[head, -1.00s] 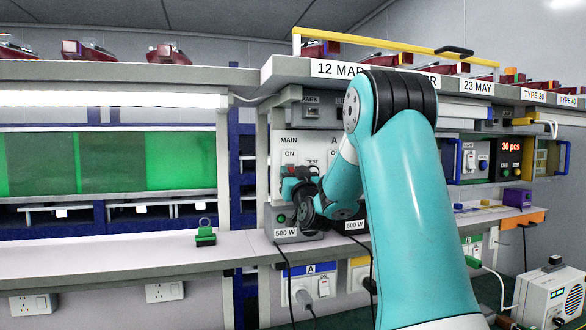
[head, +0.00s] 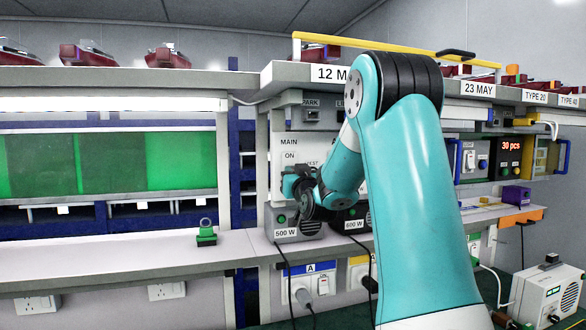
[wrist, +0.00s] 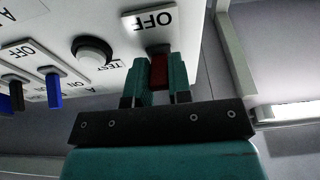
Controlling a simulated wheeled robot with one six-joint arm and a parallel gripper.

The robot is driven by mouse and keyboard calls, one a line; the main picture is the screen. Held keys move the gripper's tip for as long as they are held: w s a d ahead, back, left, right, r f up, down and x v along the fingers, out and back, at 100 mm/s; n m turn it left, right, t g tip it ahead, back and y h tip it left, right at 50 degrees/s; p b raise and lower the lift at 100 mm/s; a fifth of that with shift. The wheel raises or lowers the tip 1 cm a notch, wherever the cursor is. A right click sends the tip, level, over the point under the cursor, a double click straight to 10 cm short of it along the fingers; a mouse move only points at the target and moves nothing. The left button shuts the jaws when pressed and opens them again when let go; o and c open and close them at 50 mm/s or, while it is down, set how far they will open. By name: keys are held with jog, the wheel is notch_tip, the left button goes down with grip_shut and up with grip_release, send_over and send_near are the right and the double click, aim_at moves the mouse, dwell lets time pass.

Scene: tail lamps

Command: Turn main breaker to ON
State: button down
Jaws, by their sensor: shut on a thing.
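The main breaker panel (head: 285,144) shows in the head view with a MAIN label and an ON plate above my gripper (head: 293,184). In the wrist view, my gripper (wrist: 158,82) is shut on the red breaker lever (wrist: 158,70). The lever stands beside the OFF plate (wrist: 150,20), and its base is partly hidden by the fingers. In the head view my gripper and wrist cover the lever.
A round white TEST button (wrist: 93,52) and blue switch levers (wrist: 53,90) sit beside the red lever. Below the panel are a 500 W unit (head: 285,232) and a 600 W unit (head: 352,225). A green padlock-like item (head: 206,233) stands on the shelf to the left.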

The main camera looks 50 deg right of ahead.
notch_tip(320, 180, up, 2)
jog(key=g+y+p, duration=0.2)
jog(key=g+p, duration=0.1)
jog(key=p, duration=0.2)
jog(key=shift+g, duration=0.3)
jog(key=g+y+p, duration=0.1)
jog(key=p, duration=0.1)
jog(key=g+y+p, duration=0.1)
jog(key=g+p, duration=0.1)
jog(key=shift+w+d+r, duration=0.1)
jog(key=shift+w+r, duration=0.05)
jog(key=shift+r, duration=0.15)
jog(key=shift+y, duration=0.3)
jog(key=c, duration=1)
grip_release()
jog(key=shift+f, duration=0.1)
jog(key=shift+c, duration=0.2)
jog(key=b+v, duration=0.7)
jog(key=v, duration=1)
jog(key=shift+r, duration=0.25)
